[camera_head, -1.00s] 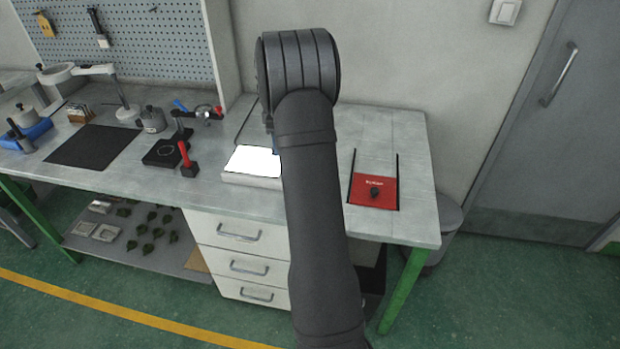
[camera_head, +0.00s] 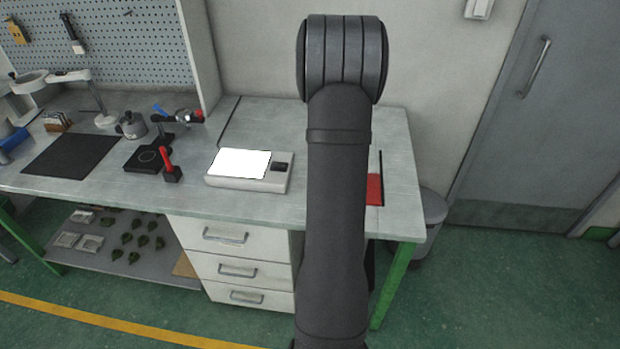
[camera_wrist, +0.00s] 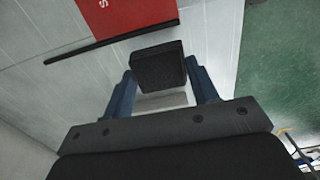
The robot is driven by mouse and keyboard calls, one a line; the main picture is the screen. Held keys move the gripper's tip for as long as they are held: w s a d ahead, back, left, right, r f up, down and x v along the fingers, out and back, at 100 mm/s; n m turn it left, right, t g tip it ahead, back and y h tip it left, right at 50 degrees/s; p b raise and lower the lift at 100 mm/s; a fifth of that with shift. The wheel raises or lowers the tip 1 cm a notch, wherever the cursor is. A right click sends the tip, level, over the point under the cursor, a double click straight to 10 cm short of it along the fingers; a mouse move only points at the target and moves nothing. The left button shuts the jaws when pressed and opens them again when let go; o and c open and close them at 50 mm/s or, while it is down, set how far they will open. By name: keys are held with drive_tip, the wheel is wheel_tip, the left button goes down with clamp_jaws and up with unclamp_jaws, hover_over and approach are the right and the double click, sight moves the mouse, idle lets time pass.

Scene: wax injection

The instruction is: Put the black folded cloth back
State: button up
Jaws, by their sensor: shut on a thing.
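In the wrist view my gripper (camera_wrist: 159,66) has its two blue fingers on either side of a small black block-like thing, the black folded cloth (camera_wrist: 158,74). The gripper is shut on it, and the cloth sits between the fingertips. A pale bench surface shows behind it. I cannot tell how high the cloth is above the bench. In the head view my arm hides the gripper and the cloth.
A red sheet (camera_wrist: 122,14) lies beyond a black strip (camera_wrist: 112,42); its right edge shows in the head view (camera_head: 374,189). A white-topped device (camera_head: 240,164) stands left of my arm. A black mat (camera_head: 70,156) and tools lie further left. The bench ends at right.

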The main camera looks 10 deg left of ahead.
drive_tip(key=a+f, duration=0.1)
drive_tip(key=w+a+f, duration=0.1)
drive_tip(key=a, duration=0.1)
drive_tip(key=w+a+f, duration=0.1)
drive_tip(key=a, duration=0.1)
drive_tip(key=shift+a+f, duration=0.2)
drive_tip(key=shift+f, duration=2)
drive_tip(key=shift+f, duration=0.2)
drive_tip(key=o, duration=1)
wheel_tip(320, 180, up, 12)
drive_tip(key=shift+r, duration=0.2)
